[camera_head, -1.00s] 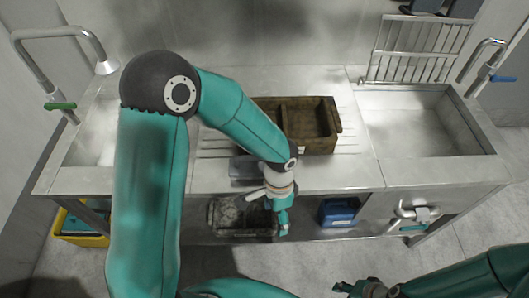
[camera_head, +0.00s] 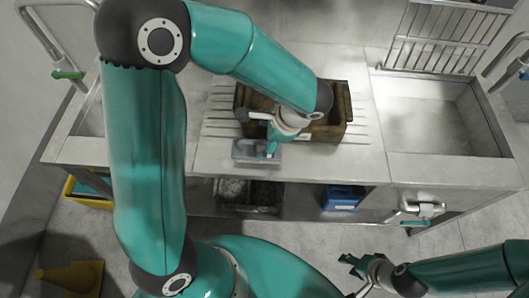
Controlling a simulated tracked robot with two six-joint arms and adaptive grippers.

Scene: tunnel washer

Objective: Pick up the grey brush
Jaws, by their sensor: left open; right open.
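A small grey object (camera_head: 246,152), like a shallow tray or block, lies on the counter near its front edge. I cannot tell whether it is the grey brush or holds it; no bristles or handle can be made out. My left gripper (camera_head: 271,149) points down at the right part of this object and covers some of it. It is open, and whether it touches the object cannot be told. My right gripper (camera_head: 352,267) is open and empty, low over the floor in front of the counter.
A dark brown divided crate (camera_head: 346,108) stands behind the grey object, partly hidden by my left arm. Sinks lie at both ends; the right sink (camera_head: 440,112) is empty. A dark crate (camera_head: 232,207) and a blue box (camera_head: 343,196) sit below. The counter's right middle is clear.

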